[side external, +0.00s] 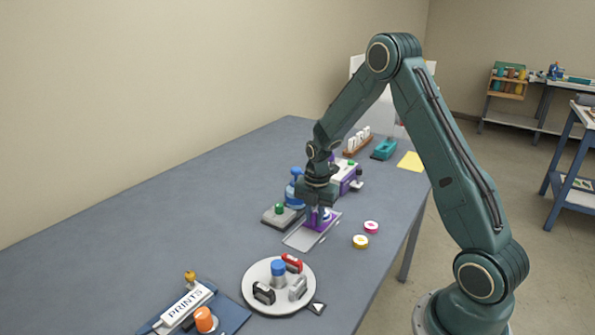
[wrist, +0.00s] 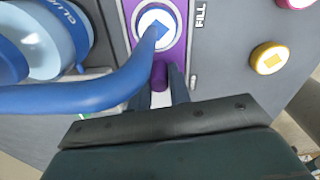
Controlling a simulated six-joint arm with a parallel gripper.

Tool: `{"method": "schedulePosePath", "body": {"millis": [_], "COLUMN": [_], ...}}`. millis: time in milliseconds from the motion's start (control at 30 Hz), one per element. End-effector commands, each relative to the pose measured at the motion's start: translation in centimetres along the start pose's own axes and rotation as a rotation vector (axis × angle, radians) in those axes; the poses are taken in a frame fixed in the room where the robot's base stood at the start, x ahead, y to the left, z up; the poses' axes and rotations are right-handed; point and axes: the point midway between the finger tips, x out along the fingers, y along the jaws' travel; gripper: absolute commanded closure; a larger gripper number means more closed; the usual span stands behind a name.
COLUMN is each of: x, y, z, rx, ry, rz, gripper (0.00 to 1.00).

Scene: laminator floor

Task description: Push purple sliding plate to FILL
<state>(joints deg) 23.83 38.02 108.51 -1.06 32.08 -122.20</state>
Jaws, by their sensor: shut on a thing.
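The purple sliding plate (side external: 321,222) sits on a light grey track (side external: 302,240) in the side external view. My gripper (side external: 318,209) is low over the plate. In the wrist view its fingers (wrist: 160,88) are shut on the plate's purple knob (wrist: 159,73). The far end of the plate is cut off in the wrist view.
A blue glue dispenser (side external: 293,190) stands close behind; its curved blue tube (wrist: 80,97) crosses the wrist view. A yellow disc (side external: 360,241) and a pink one (side external: 371,227) lie right of the track. A round turntable (side external: 255,272) stands in front. The table's left is clear.

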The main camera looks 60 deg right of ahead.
Motion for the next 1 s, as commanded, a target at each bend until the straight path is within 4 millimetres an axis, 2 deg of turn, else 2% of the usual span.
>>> {"method": "schedulePosePath", "body": {"millis": [100,367,400,500,1000], "x": [0.0,-0.01,-0.02,-0.01,-0.65], "y": [-0.15,-0.22,-0.23,-0.24,-0.16], "z": [1.03,1.35,1.38,1.38,1.15], "rx": [0.001,0.004,0.005,0.005,0.0], "ry": [0.0,-0.004,-0.005,-0.005,-0.001], "rz": [0.003,0.003,0.003,0.003,0.002], "gripper": [1.0,1.0,0.79,0.59,0.59]}}
